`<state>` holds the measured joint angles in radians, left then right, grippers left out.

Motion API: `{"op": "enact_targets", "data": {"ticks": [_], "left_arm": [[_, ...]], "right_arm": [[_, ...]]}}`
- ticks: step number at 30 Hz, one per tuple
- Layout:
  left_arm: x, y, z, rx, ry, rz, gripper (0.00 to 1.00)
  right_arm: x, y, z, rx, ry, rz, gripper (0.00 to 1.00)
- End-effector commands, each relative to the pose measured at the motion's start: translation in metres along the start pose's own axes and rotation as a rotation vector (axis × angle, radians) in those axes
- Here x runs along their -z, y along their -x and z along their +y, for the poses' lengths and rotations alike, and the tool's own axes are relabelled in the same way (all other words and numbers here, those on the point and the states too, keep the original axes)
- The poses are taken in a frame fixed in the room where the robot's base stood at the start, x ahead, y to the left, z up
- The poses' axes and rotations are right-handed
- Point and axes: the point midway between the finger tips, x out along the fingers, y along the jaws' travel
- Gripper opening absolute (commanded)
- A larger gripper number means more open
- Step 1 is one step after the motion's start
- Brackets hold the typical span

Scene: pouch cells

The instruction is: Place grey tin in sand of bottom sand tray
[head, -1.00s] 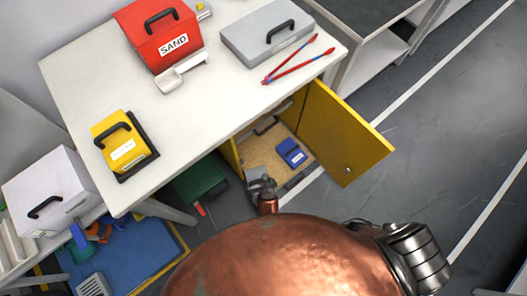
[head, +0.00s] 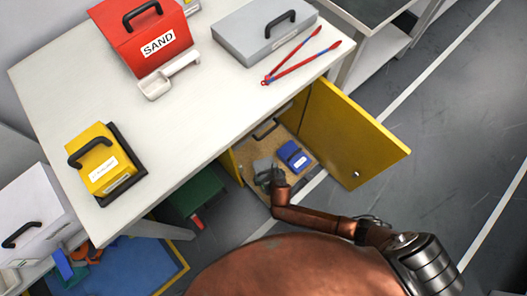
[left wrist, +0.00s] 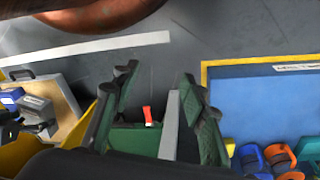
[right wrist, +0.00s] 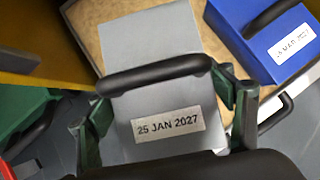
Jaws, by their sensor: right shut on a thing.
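The grey tin (right wrist: 155,60), with a black handle and a "25 JAN 2027" label, hangs in my right gripper (right wrist: 165,85), which is shut on its handle. In the head view the tin (head: 262,165) is over the front left part of the bottom sand tray (head: 248,152), inside the open yellow cabinet. I cannot tell whether it touches the sand. A blue tin (head: 293,155) is in the tray to its right; it also shows in the right wrist view (right wrist: 262,45). My left gripper (left wrist: 155,85) is open and empty in the left wrist view, away from the tray.
The open yellow door (head: 355,135) stands right of the tray. The white table (head: 200,120) above carries a red SAND box (head: 145,35), a scoop (head: 168,77), a grey case (head: 262,32), red-blue tongs (head: 302,55) and a yellow tin (head: 100,160). A green box (head: 195,190) stands left of the cabinet.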

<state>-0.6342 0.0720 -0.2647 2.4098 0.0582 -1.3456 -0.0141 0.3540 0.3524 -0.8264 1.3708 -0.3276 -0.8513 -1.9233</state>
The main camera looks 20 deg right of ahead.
Motion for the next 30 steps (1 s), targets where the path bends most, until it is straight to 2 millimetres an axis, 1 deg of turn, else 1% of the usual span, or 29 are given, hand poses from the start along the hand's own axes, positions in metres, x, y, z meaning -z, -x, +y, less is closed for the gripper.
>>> {"op": "enact_targets", "data": {"ticks": [1,6,14,17,21,24,27,30], "left_arm": [[0.003,-0.011,0.003,-0.01,-0.002,0.019,0.4],[0.018,-0.03,0.011,-0.038,-0.004,0.091,0.4],[0.027,-0.04,0.017,-0.054,-0.005,0.136,0.4],[0.033,-0.052,0.021,-0.069,-0.003,0.169,0.4],[0.045,-0.074,0.03,-0.097,0.003,0.245,0.4],[0.054,-0.085,0.035,-0.114,0.011,0.298,0.4],[0.06,-0.091,0.039,-0.125,0.017,0.337,0.4],[0.064,-0.093,0.041,-0.131,0.021,0.361,0.4]], "right_arm": [[-0.002,-0.007,-0.001,-0.002,0.0,-0.005,0.17],[-0.003,-0.019,-0.007,-0.002,0.0,-0.006,0.17],[-0.006,-0.026,-0.011,-0.002,0.0,-0.008,0.17],[-0.002,-0.034,-0.012,-0.002,0.0,-0.006,0.17],[0.007,-0.044,-0.012,-0.003,-0.001,-0.002,0.17],[0.01,-0.05,-0.011,-0.003,-0.001,-0.003,0.17],[0.012,-0.053,-0.011,-0.003,0.0,-0.005,0.17],[0.011,-0.054,-0.011,-0.003,0.001,-0.007,0.17]]}}
